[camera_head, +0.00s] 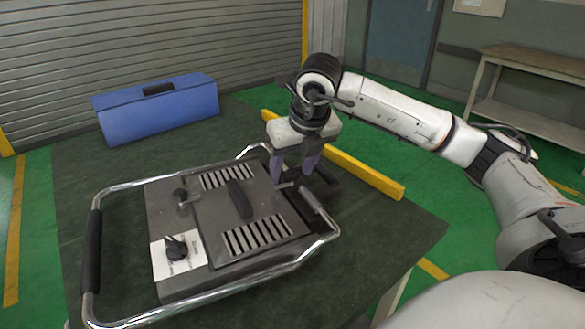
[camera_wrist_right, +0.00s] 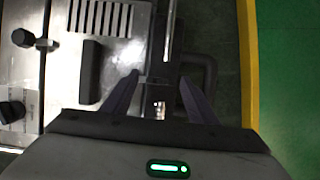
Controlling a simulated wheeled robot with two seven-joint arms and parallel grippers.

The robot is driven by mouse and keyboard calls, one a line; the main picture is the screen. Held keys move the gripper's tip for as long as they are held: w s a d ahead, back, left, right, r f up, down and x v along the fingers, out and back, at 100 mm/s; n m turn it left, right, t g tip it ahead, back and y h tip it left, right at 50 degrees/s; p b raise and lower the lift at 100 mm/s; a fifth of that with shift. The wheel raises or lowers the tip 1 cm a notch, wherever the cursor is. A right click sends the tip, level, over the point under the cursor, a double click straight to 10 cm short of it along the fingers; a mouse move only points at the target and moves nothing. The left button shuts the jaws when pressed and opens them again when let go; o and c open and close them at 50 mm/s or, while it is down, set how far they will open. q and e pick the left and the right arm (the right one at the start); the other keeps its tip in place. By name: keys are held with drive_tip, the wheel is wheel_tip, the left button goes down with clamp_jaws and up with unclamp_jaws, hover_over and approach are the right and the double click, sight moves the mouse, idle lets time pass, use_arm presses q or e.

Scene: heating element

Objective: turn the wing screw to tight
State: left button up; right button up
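The grey heating unit (camera_head: 215,262) lies on a dark green table inside a chrome tube frame. My right gripper (camera_head: 291,181) points down at the unit's right edge, its fingers apart. In the right wrist view, my right gripper (camera_wrist_right: 158,98) straddles a small shiny metal part (camera_wrist_right: 158,110) beside a dark bracket; I cannot tell whether this is the wing screw or whether the fingers touch it. A black winged knob (camera_head: 176,248) stands on a white label on the unit. A smaller dark knob (camera_head: 181,195) is behind it. My left gripper is not in view.
The frame's black side grip (camera_head: 91,252) and chrome rail (camera_head: 290,262) surround the unit. A black handle (camera_head: 239,199) stands up on its top. A yellow bar (camera_head: 365,174) lies behind the gripper. A blue box (camera_head: 158,112) is at the far left. The table's near right is clear.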

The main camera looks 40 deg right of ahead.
drive_tip(key=p+v, duration=0.1)
drive_tip(key=v, duration=0.9)
drive_tip(key=shift+r, duration=0.15)
idle(0.4)
